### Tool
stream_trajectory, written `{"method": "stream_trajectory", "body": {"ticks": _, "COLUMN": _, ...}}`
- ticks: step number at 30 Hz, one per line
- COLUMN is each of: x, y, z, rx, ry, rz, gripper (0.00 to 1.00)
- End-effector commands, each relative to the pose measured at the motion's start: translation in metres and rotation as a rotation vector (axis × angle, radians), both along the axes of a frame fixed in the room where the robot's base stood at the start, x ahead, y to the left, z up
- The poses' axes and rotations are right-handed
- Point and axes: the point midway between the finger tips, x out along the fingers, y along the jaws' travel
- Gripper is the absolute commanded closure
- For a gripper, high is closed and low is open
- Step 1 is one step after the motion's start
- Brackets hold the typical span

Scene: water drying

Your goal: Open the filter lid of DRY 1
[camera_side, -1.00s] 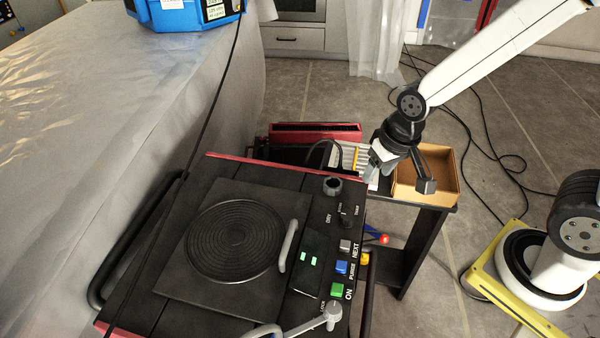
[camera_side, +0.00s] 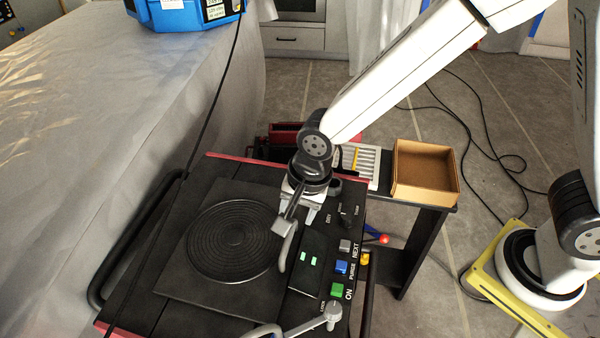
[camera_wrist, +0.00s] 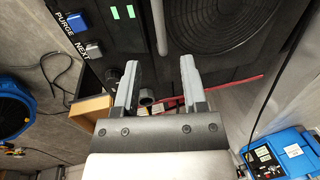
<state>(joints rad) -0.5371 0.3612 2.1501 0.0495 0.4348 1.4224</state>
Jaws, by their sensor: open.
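The black drying machine carries a square filter lid (camera_side: 190,275) with a ringed round disc (camera_side: 235,240). A pale grey bar handle (camera_side: 288,247) stands along the lid's right side; in the wrist view the handle (camera_wrist: 159,28) runs up from between my fingers. My gripper (camera_side: 295,218) is open and empty above the upper end of this handle; it also shows in the wrist view (camera_wrist: 158,72). The handle lies beyond the fingertips, and I cannot tell whether they touch it. The lid looks closed and flat.
A control panel with blue (camera_side: 341,267) and green (camera_side: 337,290) buttons and a DRY knob (camera_side: 348,217) lies right of the handle. A grey lever (camera_side: 331,312) stands at the front. A cardboard box (camera_side: 424,170) sits on the side shelf.

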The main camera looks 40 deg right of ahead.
Motion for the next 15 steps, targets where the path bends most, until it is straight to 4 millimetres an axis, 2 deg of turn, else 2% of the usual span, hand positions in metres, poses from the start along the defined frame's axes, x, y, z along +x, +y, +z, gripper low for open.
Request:
{"method": "stream_trajectory", "body": {"ticks": 8, "x": 0.0, "y": 0.0, "z": -0.003, "rx": 0.0, "ry": 0.001, "rz": -0.001, "gripper": 0.45}}
{"method": "stream_trajectory", "body": {"ticks": 15, "x": 0.002, "y": 0.002, "z": -0.017, "rx": -0.002, "ry": 0.002, "rz": 0.0, "gripper": 0.45}}
